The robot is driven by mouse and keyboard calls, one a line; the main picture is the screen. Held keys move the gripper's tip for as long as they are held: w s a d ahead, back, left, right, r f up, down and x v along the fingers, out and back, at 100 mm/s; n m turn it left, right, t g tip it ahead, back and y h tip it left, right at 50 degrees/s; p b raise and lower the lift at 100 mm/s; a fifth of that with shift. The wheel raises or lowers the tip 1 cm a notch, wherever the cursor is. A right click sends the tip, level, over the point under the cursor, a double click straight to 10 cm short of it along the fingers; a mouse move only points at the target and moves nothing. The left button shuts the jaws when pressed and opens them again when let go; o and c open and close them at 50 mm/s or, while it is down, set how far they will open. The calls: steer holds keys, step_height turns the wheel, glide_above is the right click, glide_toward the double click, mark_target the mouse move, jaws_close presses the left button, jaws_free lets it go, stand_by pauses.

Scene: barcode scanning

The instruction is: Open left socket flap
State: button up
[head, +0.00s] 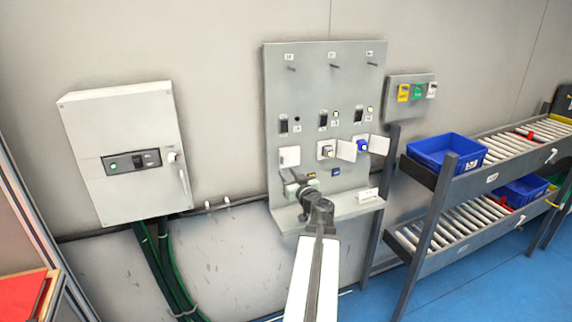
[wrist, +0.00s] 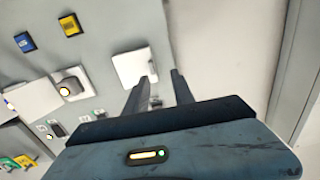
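The left socket flap (head: 289,156) is a white square plate on the grey wall panel (head: 305,80), and it looks closed. In the wrist view the flap (wrist: 130,66) lies just ahead and left of the fingertips. My gripper (wrist: 163,76) is open with nothing visible held between its fingers. The left finger overlaps the flap's lower right corner in the picture; I cannot tell whether it touches. In the head view my gripper (head: 293,184) is just below the flap, its fingers hard to make out.
The middle socket (head: 327,151) and the blue right socket (head: 362,146) have their flaps swung open to the right. A small shelf (head: 345,208) juts from the panel's bottom. A grey switch box (head: 125,120) is at left; roller racks with blue bins (head: 440,150) are at right.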

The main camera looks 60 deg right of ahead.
mark_target(284, 161)
steer(key=x, duration=0.2)
steer(key=d+x, duration=0.1)
steer(key=x, duration=0.2)
steer(key=s+x, duration=0.1)
steer(key=x, duration=0.1)
steer(key=shift+w+d+r, duration=0.15)
steer(key=shift+d, duration=0.2)
steer(key=shift+c, duration=0.3)
jaws_close()
stand_by(0.9)
